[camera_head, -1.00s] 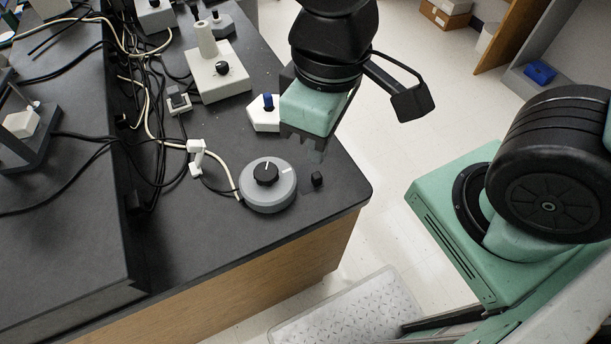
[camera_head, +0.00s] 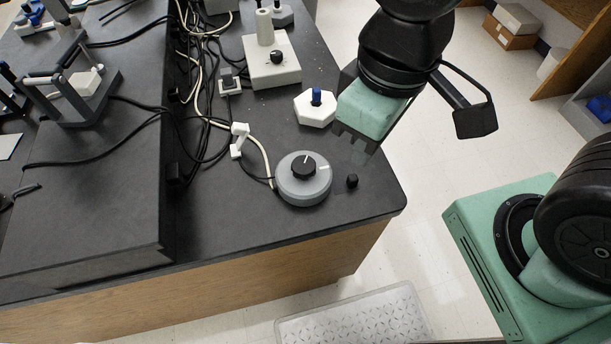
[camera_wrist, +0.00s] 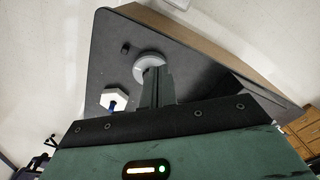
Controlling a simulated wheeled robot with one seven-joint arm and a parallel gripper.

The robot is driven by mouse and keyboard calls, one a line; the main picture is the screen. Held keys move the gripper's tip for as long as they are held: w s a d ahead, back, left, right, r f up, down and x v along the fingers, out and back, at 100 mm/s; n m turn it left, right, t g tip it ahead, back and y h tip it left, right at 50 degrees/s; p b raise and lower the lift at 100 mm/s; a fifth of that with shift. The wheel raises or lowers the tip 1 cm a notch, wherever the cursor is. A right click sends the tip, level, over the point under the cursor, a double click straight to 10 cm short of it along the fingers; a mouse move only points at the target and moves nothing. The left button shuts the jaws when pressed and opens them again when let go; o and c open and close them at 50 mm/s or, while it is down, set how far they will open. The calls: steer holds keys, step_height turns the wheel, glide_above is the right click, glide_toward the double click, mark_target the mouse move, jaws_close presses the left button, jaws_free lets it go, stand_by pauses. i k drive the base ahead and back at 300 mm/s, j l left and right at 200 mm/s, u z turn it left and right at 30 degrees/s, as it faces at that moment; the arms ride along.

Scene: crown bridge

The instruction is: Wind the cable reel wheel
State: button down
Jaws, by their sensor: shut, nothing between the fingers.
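A round grey disc (camera_head: 318,190) with a black knob and a white mark on top sits near the bench's front right corner. It looks most like the reel wheel, though I cannot be sure. It shows in the wrist view (camera_wrist: 148,63), partly covered by my fingers. My gripper (camera_head: 358,154) is shut and empty, pointing down above the bench, behind and right of the disc in the head view. Its fingers (camera_wrist: 157,86) look closed together in the wrist view. I see no contact with the disc. A small black block (camera_head: 352,181) lies just right of the disc.
A white hexagonal base with a blue knob (camera_head: 315,107) stands behind the disc, near my gripper. A white box with a post (camera_head: 272,68) stands farther back. Loose cables (camera_head: 200,110) run along the left. The bench's right edge is close to my gripper.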

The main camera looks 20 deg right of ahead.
mark_target(303, 167)
steer(key=k+j+u, duration=0.15)
steer(key=u, duration=0.2)
steer(key=k+j+u, duration=0.1)
steer(key=j+u, duration=0.25)
steer(key=k+j+u, duration=0.1)
steer(key=u, duration=0.25)
